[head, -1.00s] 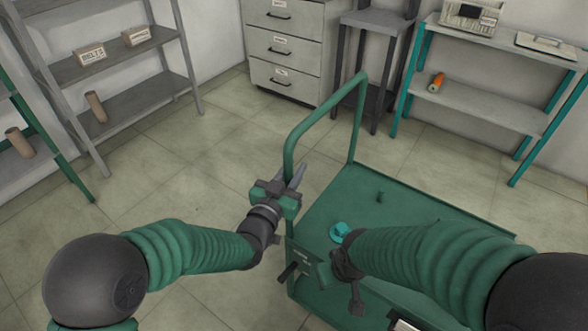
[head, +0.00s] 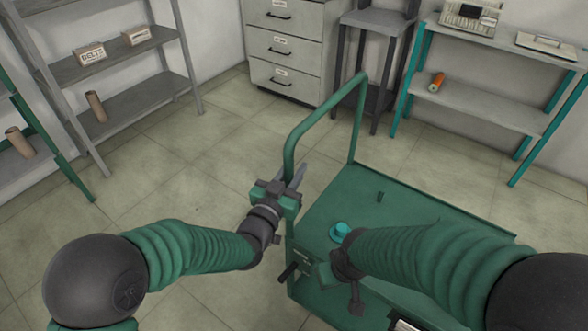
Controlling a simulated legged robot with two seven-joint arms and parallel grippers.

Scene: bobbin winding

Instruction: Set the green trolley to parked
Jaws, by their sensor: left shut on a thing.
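The green trolley (head: 345,192) stands at the lower right, with its hoop handle (head: 318,112) rising at its left end. My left gripper (head: 292,180) is shut on the near upright of that handle. A small dark lever (head: 289,272) with a black grip sticks out beside a labelled plate (head: 302,257) on the trolley's near left corner. My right gripper (head: 321,273) is low beside the plate, close to the lever. My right wrist and forearm cover part of it, and its fingers are not clear. I cannot tell whether it touches the lever.
A teal knob-like piece (head: 341,231) and a small peg (head: 380,197) are on the trolley deck. A grey shelf (head: 125,97) stands left, a drawer cabinet (head: 284,50) behind, and a teal-legged shelf (head: 480,105) right. The floor left of the trolley is clear.

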